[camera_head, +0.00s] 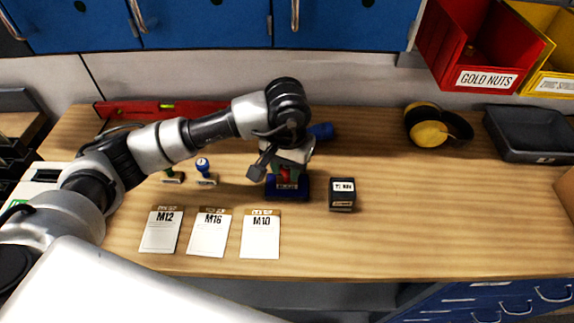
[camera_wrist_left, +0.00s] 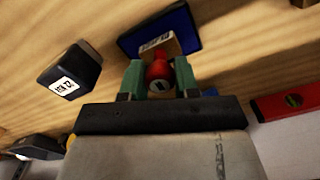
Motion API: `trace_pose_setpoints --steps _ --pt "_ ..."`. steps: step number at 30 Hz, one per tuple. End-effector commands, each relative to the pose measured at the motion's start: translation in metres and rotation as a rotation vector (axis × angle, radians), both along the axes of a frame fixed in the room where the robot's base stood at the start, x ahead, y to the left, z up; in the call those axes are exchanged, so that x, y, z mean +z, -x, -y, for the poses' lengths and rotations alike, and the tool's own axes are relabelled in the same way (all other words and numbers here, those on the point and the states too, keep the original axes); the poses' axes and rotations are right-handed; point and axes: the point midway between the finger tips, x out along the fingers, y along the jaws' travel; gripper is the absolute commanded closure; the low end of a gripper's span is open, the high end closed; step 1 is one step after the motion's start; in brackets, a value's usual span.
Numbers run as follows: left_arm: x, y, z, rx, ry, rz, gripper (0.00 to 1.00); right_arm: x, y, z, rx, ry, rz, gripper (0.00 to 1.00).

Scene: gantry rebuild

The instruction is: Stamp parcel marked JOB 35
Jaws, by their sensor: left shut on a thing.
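My left gripper (camera_head: 283,172) is shut on a red-knobbed stamp (camera_wrist_left: 158,70), with the green fingers on either side of the knob. The stamp is over a dark blue pad (camera_head: 288,194), which also shows in the left wrist view (camera_wrist_left: 183,22). I cannot tell whether the stamp touches the pad. A small dark box (camera_head: 342,200) with a white label stands just right of the pad, and it also shows in the left wrist view (camera_wrist_left: 62,66). Its label is too small to read. My right gripper is not in view.
A blue-knobbed stamp (camera_head: 204,168) and another stamp (camera_head: 172,177) stand to the left. Cards M12 (camera_head: 160,236), M16 (camera_head: 208,238) and M10 (camera_head: 260,239) lie in front.

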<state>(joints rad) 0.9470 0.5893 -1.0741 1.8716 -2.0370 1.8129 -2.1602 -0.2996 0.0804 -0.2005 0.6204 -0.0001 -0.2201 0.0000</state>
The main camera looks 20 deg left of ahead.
Motion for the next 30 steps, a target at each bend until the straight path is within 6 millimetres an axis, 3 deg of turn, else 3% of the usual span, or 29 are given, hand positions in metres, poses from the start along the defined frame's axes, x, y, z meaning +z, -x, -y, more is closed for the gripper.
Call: trace_pose_setpoints --steps 14,30 --pt "-0.002 0.002 0.000 -0.001 -0.004 -0.010 0.84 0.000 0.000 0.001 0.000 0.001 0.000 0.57" --pt "0.044 0.000 0.000 0.000 -0.001 -0.002 0.84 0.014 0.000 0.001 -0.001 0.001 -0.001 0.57"
